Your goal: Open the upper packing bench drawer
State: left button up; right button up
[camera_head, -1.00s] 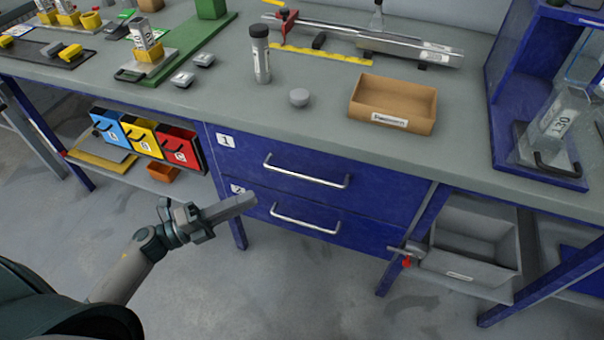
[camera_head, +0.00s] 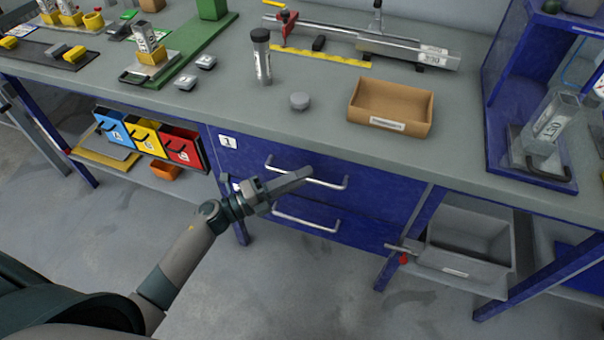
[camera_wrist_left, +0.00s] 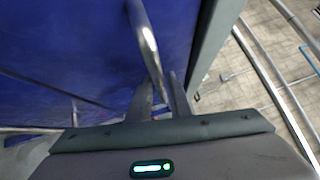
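The packing bench has two blue drawers, both closed flush. The upper drawer (camera_head: 382,192), marked 1, has a silver bar handle (camera_head: 330,184). The lower drawer (camera_head: 358,232) has its own silver handle (camera_head: 318,226). My left gripper (camera_head: 308,173) is at the upper handle, its fingers overlapping the bar in the head view. In the left wrist view the fingers (camera_wrist_left: 163,92) stand apart, with the upper handle (camera_wrist_left: 146,42) running down to the gap between them. Firm contact is not visible. My right gripper is out of view.
A cardboard box (camera_head: 390,104), a grey round knob (camera_head: 299,101) and a black-capped cylinder (camera_head: 262,58) stand on the bench top. Coloured bins (camera_head: 148,138) are left of the drawers, a grey bin (camera_head: 466,245) right. The floor before the drawers is clear.

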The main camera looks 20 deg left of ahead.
pick_arm(q)
jog(key=shift+w+d, duration=0.15)
grip_shut()
